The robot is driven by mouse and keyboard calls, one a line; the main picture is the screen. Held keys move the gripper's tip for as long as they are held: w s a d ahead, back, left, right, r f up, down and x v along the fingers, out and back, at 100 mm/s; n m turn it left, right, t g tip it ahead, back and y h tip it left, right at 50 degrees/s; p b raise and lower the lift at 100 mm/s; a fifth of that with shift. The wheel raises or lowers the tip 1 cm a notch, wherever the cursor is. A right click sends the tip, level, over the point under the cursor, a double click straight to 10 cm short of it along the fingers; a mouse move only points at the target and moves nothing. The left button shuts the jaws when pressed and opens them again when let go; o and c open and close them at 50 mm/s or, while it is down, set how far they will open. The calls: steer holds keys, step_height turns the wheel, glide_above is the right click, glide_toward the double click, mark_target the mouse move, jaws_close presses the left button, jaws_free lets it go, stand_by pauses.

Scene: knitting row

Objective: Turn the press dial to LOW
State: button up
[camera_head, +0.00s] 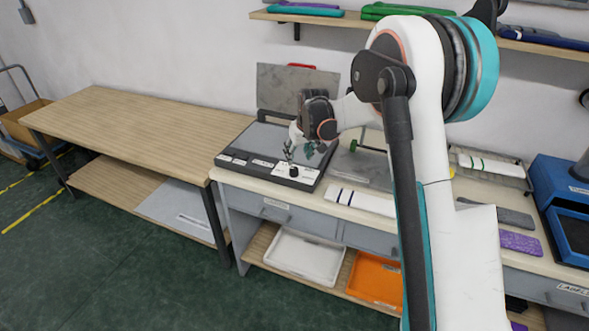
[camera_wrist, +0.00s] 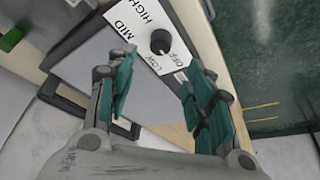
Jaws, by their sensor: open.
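The press dial (camera_wrist: 160,40) is a round black knob on a white label plate (camera_wrist: 139,32) marked HIGH, MID, LOW and OFF. A light mark on the knob seems to face the OFF side, but it is small. The dial also shows in the head view (camera_head: 293,171) at the front of the dark press (camera_head: 265,143), whose grey lid (camera_head: 288,84) stands raised. My gripper (camera_wrist: 163,75) is open, its green-padded fingers apart and empty, with the knob beyond the fingertips and between their lines. In the head view my gripper (camera_head: 297,152) is just above the dial.
White strips with dark bands (camera_head: 360,201) lie right of the press. A wire tray (camera_head: 490,167), a purple piece (camera_head: 520,243) and a blue machine (camera_head: 560,190) are farther right. A bare wooden table (camera_head: 110,125) stands at left. My arm hides part of the bench.

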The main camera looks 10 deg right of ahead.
mark_target(294, 169)
steer(key=b+x, duration=0.2)
steer(key=x, duration=0.7)
steer(key=shift+f, duration=0.2)
steer(key=c, duration=1)
